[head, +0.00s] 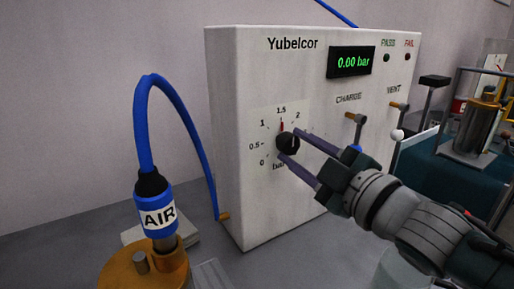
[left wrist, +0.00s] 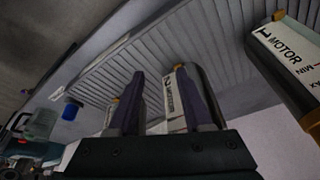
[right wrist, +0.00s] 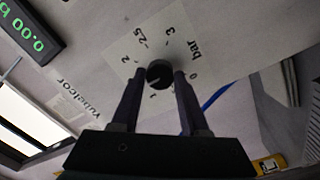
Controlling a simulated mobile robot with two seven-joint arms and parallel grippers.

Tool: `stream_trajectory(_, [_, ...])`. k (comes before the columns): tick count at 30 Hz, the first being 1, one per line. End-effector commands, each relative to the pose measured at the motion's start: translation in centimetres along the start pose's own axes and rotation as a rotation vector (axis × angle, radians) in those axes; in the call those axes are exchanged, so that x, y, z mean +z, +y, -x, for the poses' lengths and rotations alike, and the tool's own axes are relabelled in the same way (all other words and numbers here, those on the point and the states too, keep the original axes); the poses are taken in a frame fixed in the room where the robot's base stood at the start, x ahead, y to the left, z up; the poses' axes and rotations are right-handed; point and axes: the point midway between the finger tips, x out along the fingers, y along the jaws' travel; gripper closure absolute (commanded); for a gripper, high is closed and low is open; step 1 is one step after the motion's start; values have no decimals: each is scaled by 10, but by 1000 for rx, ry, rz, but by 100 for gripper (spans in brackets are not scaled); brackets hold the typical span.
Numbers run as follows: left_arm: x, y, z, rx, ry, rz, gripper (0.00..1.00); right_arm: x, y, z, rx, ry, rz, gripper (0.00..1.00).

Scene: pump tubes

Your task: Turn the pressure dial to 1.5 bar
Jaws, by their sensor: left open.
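The pressure dial (head: 288,142) is a black round knob on the front of the white Yubelcor box, with a scale around it in bar. A red mark shows just above the knob, under 1.5. The display (head: 351,61) reads 0.00 bar. My right gripper (head: 290,145) has its fingers on two sides of the knob. In the right wrist view the dial (right wrist: 159,73) sits between the fingertips, which appear to touch it. The knob's own pointer is not clear. My left gripper (left wrist: 160,85) is open and empty; it is out of the head view.
CHARGE (head: 356,122) and VENT (head: 399,111) levers are right of the dial. A blue AIR hose (head: 154,110) stands at left over an orange part (head: 140,270). In the left wrist view, MOTOR-labelled parts (left wrist: 285,50) lie near a ribbed grey surface.

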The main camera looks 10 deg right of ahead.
Motion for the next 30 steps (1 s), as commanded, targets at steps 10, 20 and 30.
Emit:
stream_trajectory(10, [0,0,0,-1,0,-1,50,0,0,0,0,0,1,26])
stream_trajectory(20, [-1,-3,4,-7,-1,-9,50,0,0,16,-2,-1,1,26])
stream_trajectory(30, [-3,-3,12,-8,-1,-10,50,0,0,78,-2,-1,2,26])
